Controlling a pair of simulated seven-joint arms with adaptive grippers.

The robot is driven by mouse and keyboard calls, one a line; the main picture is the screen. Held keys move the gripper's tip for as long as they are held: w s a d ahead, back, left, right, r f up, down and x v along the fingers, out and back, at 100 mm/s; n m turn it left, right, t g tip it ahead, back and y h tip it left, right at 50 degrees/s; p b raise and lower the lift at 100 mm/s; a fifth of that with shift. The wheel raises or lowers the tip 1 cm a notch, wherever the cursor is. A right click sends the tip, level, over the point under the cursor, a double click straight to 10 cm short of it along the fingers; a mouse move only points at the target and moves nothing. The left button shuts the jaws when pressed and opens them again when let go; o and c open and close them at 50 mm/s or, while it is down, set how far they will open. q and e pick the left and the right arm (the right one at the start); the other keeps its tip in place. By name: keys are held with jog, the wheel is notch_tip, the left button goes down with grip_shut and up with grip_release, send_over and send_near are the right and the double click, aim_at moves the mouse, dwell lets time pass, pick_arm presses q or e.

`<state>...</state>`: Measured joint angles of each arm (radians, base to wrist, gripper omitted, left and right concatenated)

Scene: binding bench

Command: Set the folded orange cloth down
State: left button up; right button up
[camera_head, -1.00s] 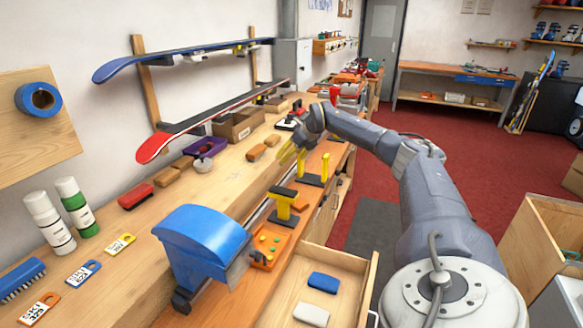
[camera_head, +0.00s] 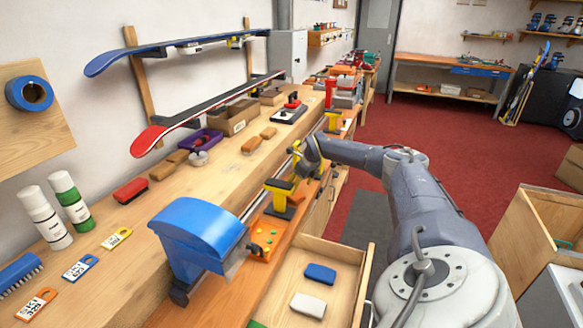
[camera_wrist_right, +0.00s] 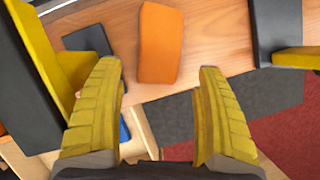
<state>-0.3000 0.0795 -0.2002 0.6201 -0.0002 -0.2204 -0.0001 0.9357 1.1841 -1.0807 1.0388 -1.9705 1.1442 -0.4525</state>
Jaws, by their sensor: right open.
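The folded orange cloth (camera_wrist_right: 160,45) lies on the wooden bench top in the right wrist view, flat and near the bench edge. My right gripper (camera_wrist_right: 160,70) is open, its two yellow fingers apart with nothing between their tips. The cloth shows beyond the tips, centred between them, and no finger touches it. In the head view the right gripper (camera_head: 297,155) is low over the front strip of the bench, by the yellow and black stands. My left gripper is not in view.
An open drawer (camera_head: 345,250) holds a blue block (camera_head: 320,273) and a white block (camera_head: 308,305). A blue machine (camera_head: 199,237) stands nearer.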

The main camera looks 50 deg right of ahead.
aim_at(298, 197)
jog(key=shift+x, duration=3.3)
jog(key=c, duration=0.9)
